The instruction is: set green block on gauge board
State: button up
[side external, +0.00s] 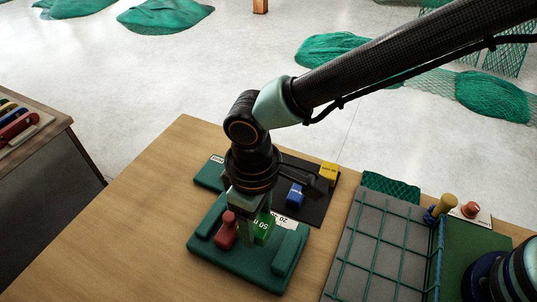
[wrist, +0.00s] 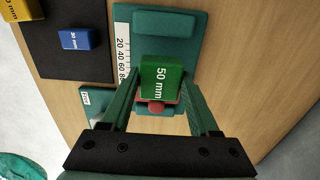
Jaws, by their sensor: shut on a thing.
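The green block (side external: 263,230), marked 50 mm, is between the two fingers of my gripper (side external: 254,222), which is shut on it. The wrist view also shows the green block (wrist: 162,78) between the finger ends (wrist: 160,92). The teal gauge board (side external: 240,268) lies on the table under the block. Its white number scale shows in the wrist view beside the board's bare teal face (wrist: 185,50). A red block (side external: 226,232) with a round knob stands on the board just left of the green block. I cannot tell whether the green block touches the board.
A black mat (side external: 318,210) behind the board carries a blue block (side external: 295,194) and a yellow block (side external: 328,172). A grey tray with green netting (side external: 375,250) stands to the right. The wooden table (side external: 130,225) is clear at the left.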

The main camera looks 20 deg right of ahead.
jog(key=shift+f, duration=2.05)
jog(key=shift+f, duration=0.3)
jog(key=o, duration=1.5)
notch_tip(320, 180, up, 12)
jog(key=shift+r, duration=0.1)
jog(key=shift+d, duration=0.1)
